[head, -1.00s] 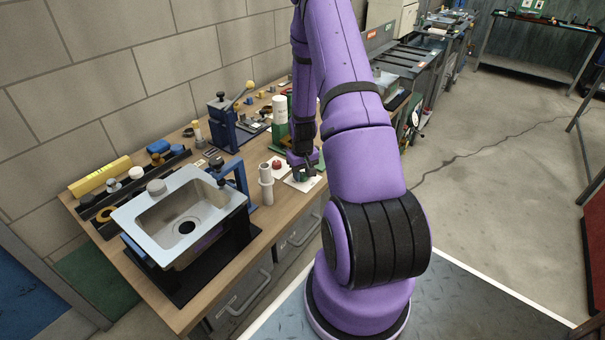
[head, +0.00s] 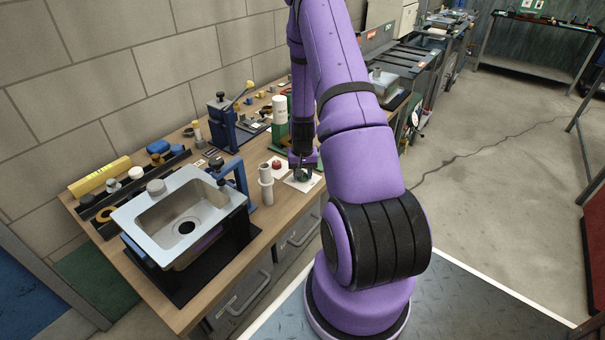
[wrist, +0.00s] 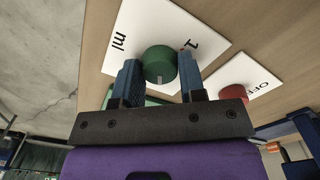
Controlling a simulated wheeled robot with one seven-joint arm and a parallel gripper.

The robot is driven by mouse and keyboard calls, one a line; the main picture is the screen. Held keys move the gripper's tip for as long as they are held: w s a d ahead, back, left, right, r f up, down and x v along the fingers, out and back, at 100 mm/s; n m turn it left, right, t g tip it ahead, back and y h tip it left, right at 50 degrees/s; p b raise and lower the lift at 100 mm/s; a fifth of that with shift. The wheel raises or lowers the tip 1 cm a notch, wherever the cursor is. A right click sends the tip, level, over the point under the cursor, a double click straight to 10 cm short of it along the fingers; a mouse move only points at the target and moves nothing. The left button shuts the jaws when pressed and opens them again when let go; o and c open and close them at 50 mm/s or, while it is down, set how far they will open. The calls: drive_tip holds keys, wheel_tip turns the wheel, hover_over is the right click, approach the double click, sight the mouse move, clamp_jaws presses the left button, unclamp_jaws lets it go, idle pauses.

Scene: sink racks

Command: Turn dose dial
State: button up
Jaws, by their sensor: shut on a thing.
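The dose dial is a green round knob (wrist: 160,64) with a pale mark on its near side. It sits on a white card (wrist: 130,40) printed "ml" and "1"; the rest of the print is hidden. My gripper (wrist: 160,78) is shut on the knob, one blue finger pad on each side. In the head view my gripper (head: 302,172) is down at the white card (head: 303,184) near the bench's front edge, and the knob is mostly hidden there.
A red knob (wrist: 235,92) on a white card marked "OFF" (wrist: 250,72) is close beside. A pale upright cylinder (head: 266,185) and a sink (head: 135,213) in a rack stand to the left. A green-based stand with a white bottle (head: 280,109) is behind.

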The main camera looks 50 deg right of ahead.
drive_tip(key=o, duration=0.9)
wheel_tip(320, 180, up, 11)
drive_tip(key=shift+f, duration=0.1)
idle(0.6)
